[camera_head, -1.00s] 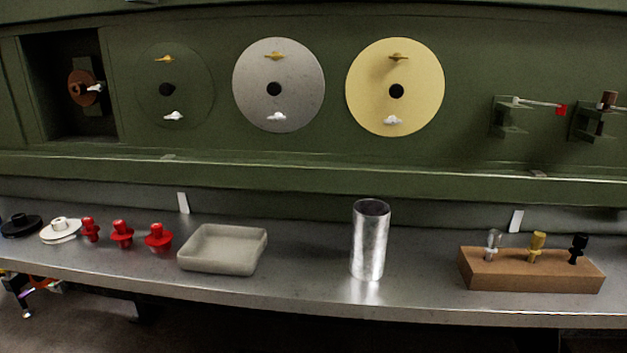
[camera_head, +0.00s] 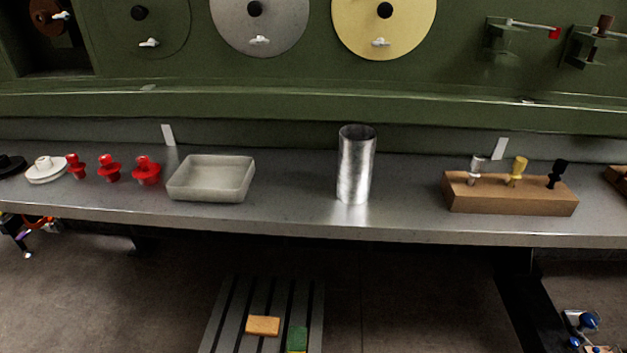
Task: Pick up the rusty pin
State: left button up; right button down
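A brown, rusty-looking pin (camera_head: 604,25) stands upright in a dark green bracket (camera_head: 592,50) on the green panel at the upper right. No gripper is near it. Part of my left gripper (camera_head: 25,248) shows at the left edge, below the bench front; its fingers are too small to read. Part of my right arm's end, seemingly the gripper (camera_head: 583,330), shows at the lower right, cut by the frame. I cannot tell whether either is open.
A steel bench (camera_head: 300,205) runs across below the panel. On it stand red knobs (camera_head: 109,170), a grey tray (camera_head: 212,190), a metal cylinder (camera_head: 356,168) and a wooden block (camera_head: 510,195) with three small pins. A slatted platform (camera_head: 228,315) lies below.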

aim_at(605, 21)
jog(key=l+z, duration=0.1)
jog(key=z, duration=0.75)
jog(key=i+l+z, duration=0.1)
jog(key=z, duration=0.3)
